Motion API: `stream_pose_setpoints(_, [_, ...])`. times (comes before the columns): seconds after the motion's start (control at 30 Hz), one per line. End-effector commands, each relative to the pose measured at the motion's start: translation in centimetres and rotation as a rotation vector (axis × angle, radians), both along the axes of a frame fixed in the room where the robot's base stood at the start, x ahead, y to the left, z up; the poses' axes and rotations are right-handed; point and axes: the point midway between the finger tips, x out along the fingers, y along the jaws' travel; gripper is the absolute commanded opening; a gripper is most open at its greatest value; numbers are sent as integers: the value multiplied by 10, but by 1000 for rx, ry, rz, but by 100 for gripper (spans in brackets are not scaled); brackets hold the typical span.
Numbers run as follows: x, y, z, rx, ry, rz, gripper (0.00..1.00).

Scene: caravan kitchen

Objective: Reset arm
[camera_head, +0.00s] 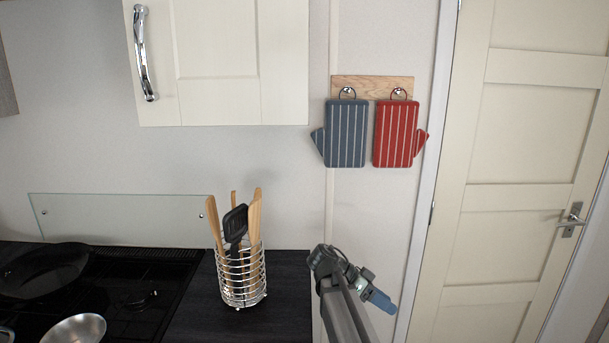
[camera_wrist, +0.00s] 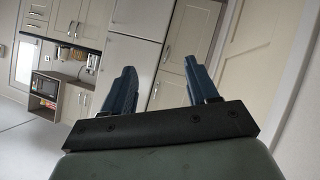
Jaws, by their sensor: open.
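My gripper shows in the wrist view (camera_wrist: 160,88) with its two blue fingers spread apart and nothing between them. In the head view, my arm rises from the bottom edge, right of the counter, and my gripper (camera_head: 382,300) points down to the right, in front of the wall beside the door. The gap between its fingers cannot be made out in that view.
A wire utensil holder (camera_head: 241,275) with wooden tools and a black spatula stands on the dark counter (camera_head: 290,295). A black pan (camera_head: 45,270) and a steel pan (camera_head: 75,330) are on the hob. Blue (camera_head: 346,135) and red (camera_head: 396,135) mitts hang above. A door (camera_head: 520,150) is at right.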

Motion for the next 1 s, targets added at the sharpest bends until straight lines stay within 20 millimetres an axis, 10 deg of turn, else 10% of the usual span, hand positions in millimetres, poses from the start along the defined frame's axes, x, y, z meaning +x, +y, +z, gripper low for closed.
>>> stream_pose_setpoints(1.0, [-176,-16,-339,696,752,459,59])
